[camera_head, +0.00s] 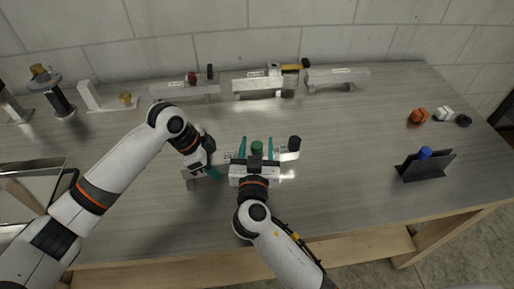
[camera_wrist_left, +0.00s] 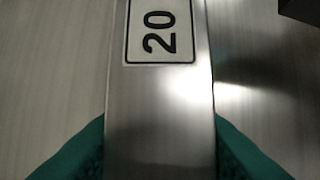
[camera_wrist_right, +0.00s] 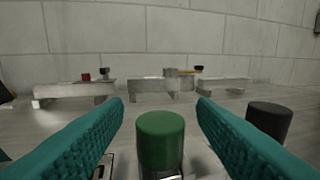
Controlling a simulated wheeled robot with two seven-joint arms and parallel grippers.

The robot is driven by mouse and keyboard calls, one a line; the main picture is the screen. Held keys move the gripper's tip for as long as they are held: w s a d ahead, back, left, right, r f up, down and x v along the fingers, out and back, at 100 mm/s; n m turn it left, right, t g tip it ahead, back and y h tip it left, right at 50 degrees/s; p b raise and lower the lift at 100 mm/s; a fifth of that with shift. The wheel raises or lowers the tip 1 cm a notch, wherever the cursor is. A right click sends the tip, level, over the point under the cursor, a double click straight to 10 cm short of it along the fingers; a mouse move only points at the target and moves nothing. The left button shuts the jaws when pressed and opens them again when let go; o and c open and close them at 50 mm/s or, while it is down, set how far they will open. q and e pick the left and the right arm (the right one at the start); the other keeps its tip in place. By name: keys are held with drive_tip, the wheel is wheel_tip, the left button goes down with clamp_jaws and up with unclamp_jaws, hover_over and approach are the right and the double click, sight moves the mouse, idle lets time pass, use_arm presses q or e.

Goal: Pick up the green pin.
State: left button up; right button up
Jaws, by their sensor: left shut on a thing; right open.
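The green pin (camera_head: 257,147) stands upright on the near aluminium trailer, and its top shows in the right wrist view (camera_wrist_right: 161,139). My right gripper (camera_head: 256,142) is open, with its teal fingers on either side of the green pin; in that view gaps show between pin and fingers. My left gripper (camera_head: 204,171) is shut on the near trailer (camera_wrist_left: 160,110), a metal bar marked 20, left of the pin. A black pin (camera_head: 294,143) stands on the right part of this trailer and also shows in the right wrist view (camera_wrist_right: 269,121).
Several trailers stand along the back, one (camera_head: 186,89) with a red pin (camera_head: 192,78). A dark holder (camera_head: 424,166) with a blue pin (camera_head: 425,153) is at right. Orange (camera_head: 418,115) and white (camera_head: 444,113) pieces lie far right. The table's middle right is clear.

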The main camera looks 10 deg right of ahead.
sight(257, 144)
drive_tip(key=shift+w+d, duration=0.1)
drive_tip(key=shift+w, duration=0.35)
drive_tip(key=shift+c, duration=0.2)
drive_tip(key=c, duration=1)
wheel_tip(257, 144, up, 10)
drive_tip(key=shift+r, duration=0.1)
use_arm(q)
drive_tip(key=o, duration=1.2)
